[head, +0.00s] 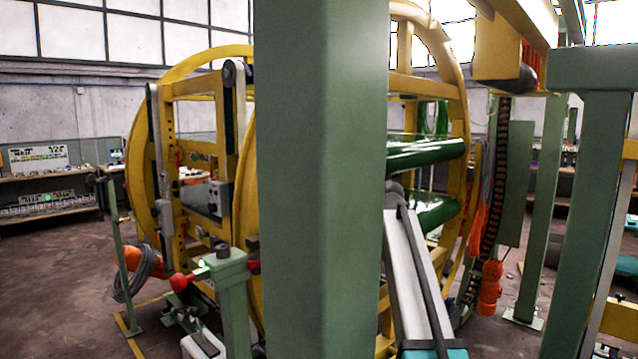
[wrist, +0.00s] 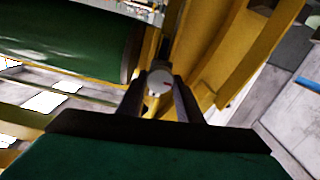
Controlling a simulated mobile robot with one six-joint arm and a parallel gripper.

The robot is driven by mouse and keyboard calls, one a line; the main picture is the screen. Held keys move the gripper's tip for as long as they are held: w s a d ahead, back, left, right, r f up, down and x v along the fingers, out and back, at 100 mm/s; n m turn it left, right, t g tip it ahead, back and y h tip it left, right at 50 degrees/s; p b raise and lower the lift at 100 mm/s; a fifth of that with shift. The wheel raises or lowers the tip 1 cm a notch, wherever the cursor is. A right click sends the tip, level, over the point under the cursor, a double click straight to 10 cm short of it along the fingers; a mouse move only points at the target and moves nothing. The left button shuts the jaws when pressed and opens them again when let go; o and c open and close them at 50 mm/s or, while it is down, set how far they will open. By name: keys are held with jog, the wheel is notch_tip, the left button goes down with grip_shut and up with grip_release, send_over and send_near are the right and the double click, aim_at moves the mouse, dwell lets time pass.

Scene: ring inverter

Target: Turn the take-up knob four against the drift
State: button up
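A round pale grey knob face (wrist: 159,82) with a small dark reddish mark shows in the wrist view. It lies between the tips of the two dark fingers of my gripper (wrist: 160,80). The fingers stand apart, one on each side of the knob. I cannot tell whether they press on it or leave a small gap. Which numbered knob this is cannot be read. In the head view, neither the knob nor my gripper can be made out. A thick green column (head: 320,180) hides the middle of that view.
The yellow ring frame (head: 140,150) holds dark green rolls (head: 425,152). In the wrist view, a green roll (wrist: 65,40) lies left of the fingers and a yellow beam (wrist: 215,45) right. A green post with a red ball handle (head: 180,282) stands at front left.

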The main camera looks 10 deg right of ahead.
jog(key=shift+c, duration=1.1)
jog(key=shift+a, duration=0.15)
jog(key=shift+m+b, duration=0.3)
jog(key=shift+m, duration=0.1)
jog(key=m+p, duration=0.7)
jog(key=m, duration=0.9)
jog(key=m+p, duration=0.8)
jog(key=m, duration=0.8)
jog(key=shift+f+m, duration=0.2)
jog(key=shift+m, duration=0.2)
